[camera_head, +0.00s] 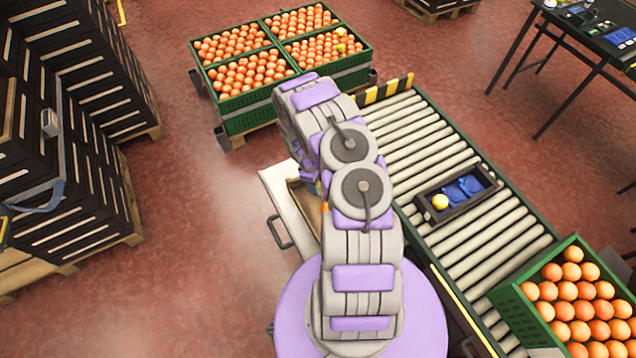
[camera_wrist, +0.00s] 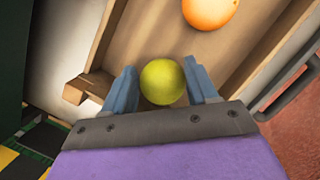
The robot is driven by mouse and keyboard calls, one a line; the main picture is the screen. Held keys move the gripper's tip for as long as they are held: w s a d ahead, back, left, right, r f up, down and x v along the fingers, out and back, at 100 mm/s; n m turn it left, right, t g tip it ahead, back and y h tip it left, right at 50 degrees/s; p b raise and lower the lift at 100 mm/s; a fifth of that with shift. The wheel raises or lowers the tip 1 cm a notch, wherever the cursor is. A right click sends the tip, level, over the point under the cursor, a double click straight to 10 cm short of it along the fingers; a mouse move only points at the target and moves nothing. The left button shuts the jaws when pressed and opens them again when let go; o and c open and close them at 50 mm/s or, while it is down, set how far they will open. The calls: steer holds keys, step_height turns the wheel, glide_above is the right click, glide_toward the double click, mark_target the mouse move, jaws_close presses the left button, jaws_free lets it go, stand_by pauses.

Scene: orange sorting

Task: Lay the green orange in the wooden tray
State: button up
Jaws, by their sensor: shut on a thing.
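In the wrist view my gripper (camera_wrist: 163,85) is shut on the green orange (camera_wrist: 163,82), a yellow-green ball between its two blue-grey fingers. Behind the ball is the wooden tray (camera_wrist: 140,35), with tan floor and walls. An orange fruit (camera_wrist: 210,8) lies in the tray at the top of the view. The held ball shows over the tray's floor; its height above it is hard to tell. In the head view the tray's pale casing (camera_head: 283,205) shows left of my arm, which hides most of the tray, my gripper and the held ball.
A roller conveyor (camera_head: 425,140) runs right of my arm. On it a dark box (camera_head: 462,210) holds a yellow ball (camera_head: 440,202) and blue items. A green crate of oranges (camera_head: 530,320) stands front right; more crates (camera_head: 255,120) stand behind. Black crate stacks are left, a table right.

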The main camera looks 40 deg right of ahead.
steer(key=shift+f, duration=0.4)
steer(key=o, duration=1.4)
steer(key=shift+r, duration=0.1)
steer(key=shift+r+p, duration=2.5)
steer(key=shift+r, duration=1.45)
